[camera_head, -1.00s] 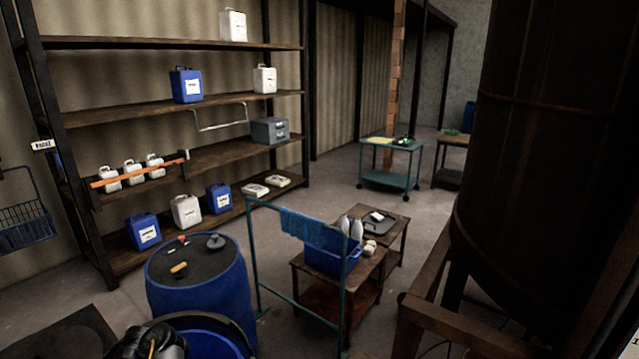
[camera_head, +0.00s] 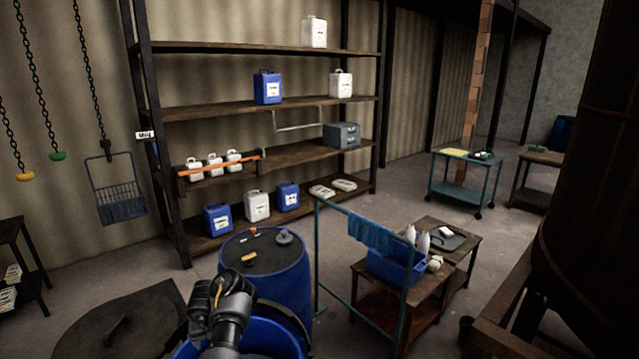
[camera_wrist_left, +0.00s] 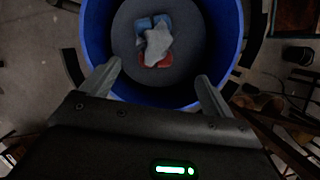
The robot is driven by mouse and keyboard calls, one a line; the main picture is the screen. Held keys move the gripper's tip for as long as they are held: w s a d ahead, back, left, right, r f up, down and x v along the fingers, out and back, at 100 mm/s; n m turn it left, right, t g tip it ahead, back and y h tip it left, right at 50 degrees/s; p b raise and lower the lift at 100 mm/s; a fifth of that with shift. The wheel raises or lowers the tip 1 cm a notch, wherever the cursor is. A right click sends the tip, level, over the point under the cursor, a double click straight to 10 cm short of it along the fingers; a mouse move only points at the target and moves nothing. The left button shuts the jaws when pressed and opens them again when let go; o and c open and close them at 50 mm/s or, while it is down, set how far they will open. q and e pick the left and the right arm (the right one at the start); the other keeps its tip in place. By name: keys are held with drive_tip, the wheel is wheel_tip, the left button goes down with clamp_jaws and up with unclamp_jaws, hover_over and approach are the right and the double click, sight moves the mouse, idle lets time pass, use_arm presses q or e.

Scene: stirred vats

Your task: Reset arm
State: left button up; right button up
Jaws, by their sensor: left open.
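My left arm (camera_head: 232,312) shows at the bottom of the head view, in front of an open blue drum (camera_head: 268,338). In the left wrist view my left gripper (camera_wrist_left: 157,85) is open, its two fingers apart with nothing between them. It is over the open blue drum (camera_wrist_left: 233,45), which holds a crumpled pale cloth (camera_wrist_left: 157,44) with blue and red pieces around it. The gripper's fingertips are hidden in the head view. My right gripper is not in view.
A closed blue drum (camera_head: 290,285) with small items on top stands behind the open one. A dark lid (camera_head: 130,325) is at lower left. A shelf rack (camera_head: 185,150) stands behind. A teal rail (camera_head: 317,255), wooden table (camera_head: 385,310) and large dark vat (camera_head: 590,200) are right.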

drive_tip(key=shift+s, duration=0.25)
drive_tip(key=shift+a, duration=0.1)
